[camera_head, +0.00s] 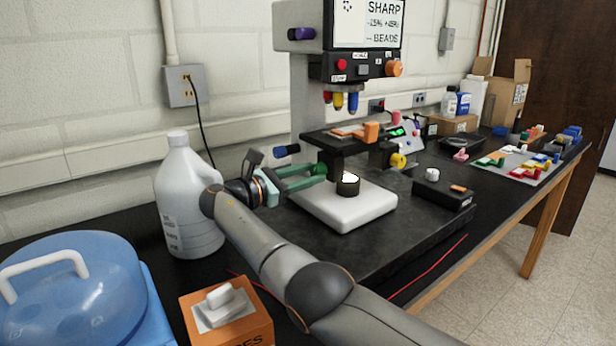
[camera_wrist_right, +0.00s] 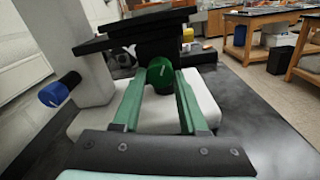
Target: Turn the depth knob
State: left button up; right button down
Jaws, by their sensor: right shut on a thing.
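A microscope-like instrument (camera_head: 300,95) stands on the dark bench with a white base (camera_head: 345,208). A green knob (camera_head: 319,169) sits on its left side under the black stage (camera_head: 345,140). My right gripper (camera_head: 312,171) has its green fingers shut on this knob. In the right wrist view, the green knob (camera_wrist_right: 160,72), with a pale mark on its face, sits between the tips of the two fingers. No readable label names the depth knob. My left gripper is not in view.
A blue-ended knob (camera_head: 285,151) sticks out left, close to my gripper. A white jug (camera_head: 187,195) stands left of my wrist. An orange box (camera_head: 250,322) and a blue domed lid (camera_head: 75,275) are in front. Coloured blocks lie on a mat (camera_head: 510,163) at right.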

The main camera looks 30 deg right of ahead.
jog(key=shift+f+m+b, duration=0.1)
jog(key=shift+m+b, duration=0.5)
jog(key=shift+m, duration=0.6)
jog(key=m+b, duration=0.1)
jog(key=m, duration=0.2)
jog(key=shift+m+b, duration=0.6)
jog(key=shift+m, duration=1.2)
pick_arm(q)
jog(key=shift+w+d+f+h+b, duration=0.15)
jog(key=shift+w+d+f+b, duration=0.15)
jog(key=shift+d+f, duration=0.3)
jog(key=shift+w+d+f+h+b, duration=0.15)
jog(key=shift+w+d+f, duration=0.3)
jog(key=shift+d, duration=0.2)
pick_arm(e)
jog(key=shift+m, duration=0.8)
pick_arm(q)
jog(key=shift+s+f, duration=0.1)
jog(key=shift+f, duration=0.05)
pick_arm(e)
jog(key=shift+c, duration=2.2)
grip_release()
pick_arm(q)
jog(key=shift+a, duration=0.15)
